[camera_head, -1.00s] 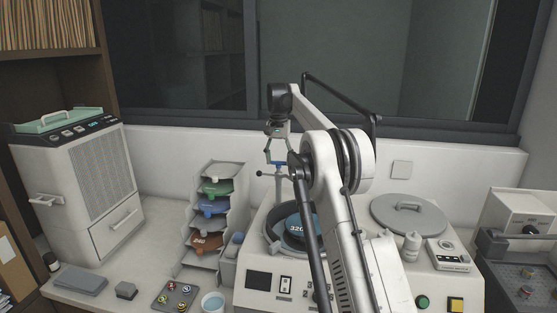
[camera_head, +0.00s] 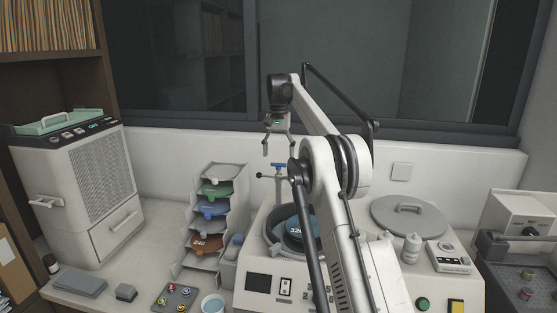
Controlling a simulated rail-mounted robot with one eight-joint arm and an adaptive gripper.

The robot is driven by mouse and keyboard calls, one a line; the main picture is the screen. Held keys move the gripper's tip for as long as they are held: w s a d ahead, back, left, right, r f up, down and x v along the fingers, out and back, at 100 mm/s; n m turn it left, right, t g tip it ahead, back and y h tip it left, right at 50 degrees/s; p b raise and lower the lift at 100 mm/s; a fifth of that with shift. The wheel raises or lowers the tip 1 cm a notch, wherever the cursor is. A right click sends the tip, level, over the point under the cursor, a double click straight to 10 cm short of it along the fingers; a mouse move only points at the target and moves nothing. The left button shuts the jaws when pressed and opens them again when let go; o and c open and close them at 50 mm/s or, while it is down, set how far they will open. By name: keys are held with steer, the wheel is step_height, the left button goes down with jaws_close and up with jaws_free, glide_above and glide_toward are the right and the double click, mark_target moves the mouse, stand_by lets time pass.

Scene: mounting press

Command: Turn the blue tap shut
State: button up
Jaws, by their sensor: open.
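The blue tap (camera_head: 278,166) is a small blue handle on top of a thin upright pipe behind the round basin of the white press machine (camera_head: 258,299). The handle appears roughly crosswise in the picture. Its exact turn angle is too small to tell. My gripper (camera_head: 278,150) points down above the tap, with its two fingers spread apart and empty. The fingertips are a little above the handle and appear clear of it. My arm hides part of the machine and the right side of the basin.
A stepped rack with coloured discs (camera_head: 214,189) stands left of the machine. A grey lid (camera_head: 410,213) with a handle and a white bottle (camera_head: 412,247) are to the right. The wall and dark window are behind. Air above the tap is free.

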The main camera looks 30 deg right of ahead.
steer(key=shift+r, duration=2)
steer(key=shift+a+r, duration=0.15)
steer(key=shift+a, duration=0.05)
steer(key=s+a+r+n+t+b, duration=0.2)
steer(key=s+a+r+b, duration=0.25)
steer(key=s+a, duration=0.4)
steer(key=s+a+f+n+t+b, duration=0.25)
steer(key=s+a, duration=0.55)
steer(key=s, duration=0.5)
steer(key=s+a+f+n+t+b, duration=0.1)
steer(key=s+a+f+b, duration=0.2)
steer(key=s+f, duration=1)
steer(key=s+a+f+n+t+b, duration=0.1)
steer(key=s+a+f, duration=0.4)
steer(key=s+f, duration=0.8)
steer(key=shift+s+n+t+b, duration=0.35)
steer(key=shift+s+n+b, duration=0.2)
steer(key=shift+s+b, duration=0.65)
